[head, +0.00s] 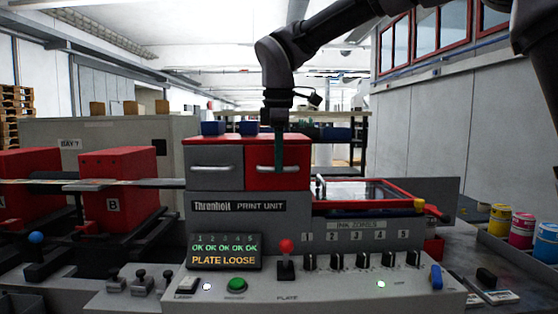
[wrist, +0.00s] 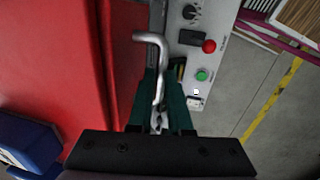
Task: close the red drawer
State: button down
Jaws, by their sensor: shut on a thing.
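The red drawer (head: 262,181) is on the upper right front of the print unit, with a pale bar handle. In the wrist view a narrow red strip (wrist: 127,55), which looks like the drawer's top edge, lies beside a dark line. I cannot tell how far the drawer stands out. My gripper (head: 279,168) reaches down from above in front of the drawer. In the wrist view its green fingers (wrist: 160,105) are shut on the metal handle (wrist: 158,50). Part of the handle is hidden between the fingers.
A grey drawer (head: 215,180) with its own handle is beside the red one on the left. Blue bins (head: 213,128) stand on the unit's top. A red-knobbed lever (head: 286,247) and control knobs are below. A red-railed tray (head: 365,204) is to the right.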

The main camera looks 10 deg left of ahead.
jog(key=c, duration=0.8)
grip_release()
jog(key=shift+w+r, duration=0.1)
jog(key=shift+w, duration=0.2)
jog(key=shift+c, duration=0.2)
jog(key=shift+s, duration=0.1)
notch_tip(320, 180, up, 10)
jog(key=s, duration=0.2)
jog(key=shift+d+r, duration=0.2)
jog(key=shift+r, duration=0.05)
